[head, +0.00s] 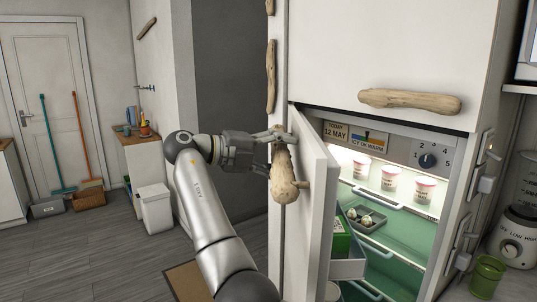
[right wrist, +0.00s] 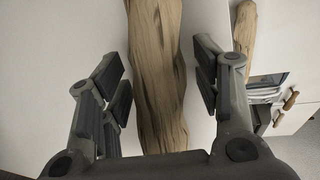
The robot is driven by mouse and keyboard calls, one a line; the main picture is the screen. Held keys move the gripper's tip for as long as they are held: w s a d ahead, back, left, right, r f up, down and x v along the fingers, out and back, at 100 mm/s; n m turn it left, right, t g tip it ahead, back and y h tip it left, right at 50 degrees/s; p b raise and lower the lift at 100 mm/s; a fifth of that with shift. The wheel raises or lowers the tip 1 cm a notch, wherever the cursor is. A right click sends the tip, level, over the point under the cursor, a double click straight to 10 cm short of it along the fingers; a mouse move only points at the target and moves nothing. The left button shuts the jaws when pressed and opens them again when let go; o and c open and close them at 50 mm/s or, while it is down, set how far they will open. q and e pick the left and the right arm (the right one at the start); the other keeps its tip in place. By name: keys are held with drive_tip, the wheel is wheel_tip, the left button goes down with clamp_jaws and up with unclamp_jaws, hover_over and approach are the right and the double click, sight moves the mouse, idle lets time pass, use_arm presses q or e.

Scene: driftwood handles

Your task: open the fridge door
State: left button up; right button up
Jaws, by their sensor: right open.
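The white fridge door (head: 318,215) stands partly open, and the lit fridge interior (head: 400,205) shows to its right in the head view. A knobbly driftwood handle (head: 285,185) is fixed upright on the door's outer face. My right gripper (head: 274,151) is at the handle's upper part, with its fingers spread. In the right wrist view the handle (right wrist: 158,70) runs between the two open fingers, with a visible gap on each side. My left gripper is not in view.
Inside are several white cups (head: 390,180), a small dark tray (head: 366,220) and a dial (head: 428,160). Another driftwood handle (head: 410,101) is on the panel above. A blender (head: 517,230) and a green cup (head: 487,275) stand at the right. Floor (head: 110,265) is open at left.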

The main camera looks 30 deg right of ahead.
drive_tip(key=v, duration=1.2)
drive_tip(key=shift+d, duration=0.1)
